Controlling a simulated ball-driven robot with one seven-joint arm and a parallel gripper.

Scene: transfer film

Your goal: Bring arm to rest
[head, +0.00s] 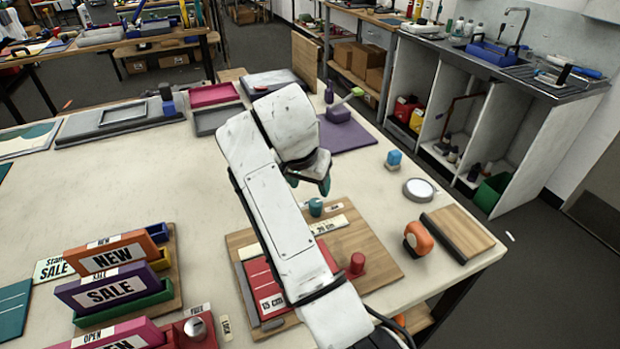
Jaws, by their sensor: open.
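My white arm reaches up from the bottom of the head view and bends over near the middle of the table. My gripper (313,180) hangs at its end, pointing down, with dark fingers partly hidden behind its own wrist. It is open, and I see nothing held in it. It appears above the wooden board (372,262), near a small teal piece (315,207). My forearm covers part of the red plate (262,287) marked 15 cm.
The pale table (190,200) carries colored sign blocks (103,257) at left front and a purple mat (355,137) behind the gripper. The left middle of the table is mostly bare.

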